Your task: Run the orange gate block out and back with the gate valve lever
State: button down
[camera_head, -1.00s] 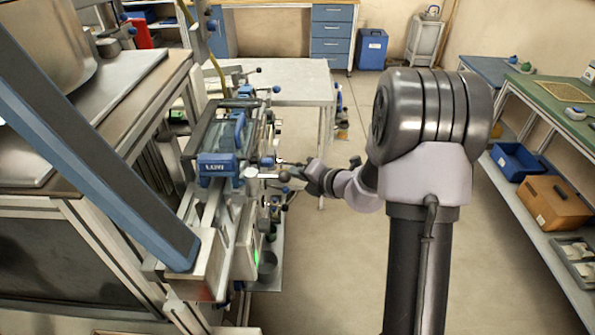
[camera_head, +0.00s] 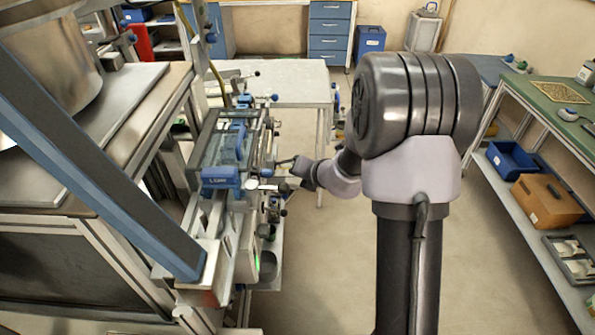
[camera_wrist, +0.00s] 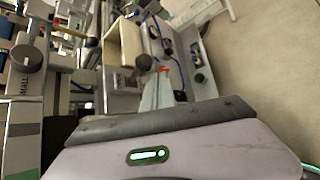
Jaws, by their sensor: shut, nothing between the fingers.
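My gripper (camera_head: 285,186) reaches leftward to the right side of the blue-and-grey machine (camera_head: 222,180), close to several small ball-ended levers. I cannot tell which of them is the gate valve lever, or whether the fingers touch one. The jaws look shut, with nothing held. In the wrist view, the grey gripper body with a green light fills the bottom, and a pale finger-like part points up from it. A small orange spot (camera_wrist: 163,69) shows just beyond; I cannot tell whether it is the gate block. No orange block can be made out in the head view.
A pale table (camera_head: 275,83) stands behind the machine. A metal frame with a diagonal blue-grey beam (camera_head: 95,150) fills the left. A green-topped bench (camera_head: 555,100) with a blue bin (camera_head: 512,160) and an orange-brown box (camera_head: 547,200) stands right. The floor between is open.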

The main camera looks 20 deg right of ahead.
jog(key=shift+r+p, duration=0.65)
jog(key=shift+r, duration=0.15)
jog(key=p+v, duration=0.6)
jog(key=v, duration=1.1)
jog(key=shift+s, duration=0.3)
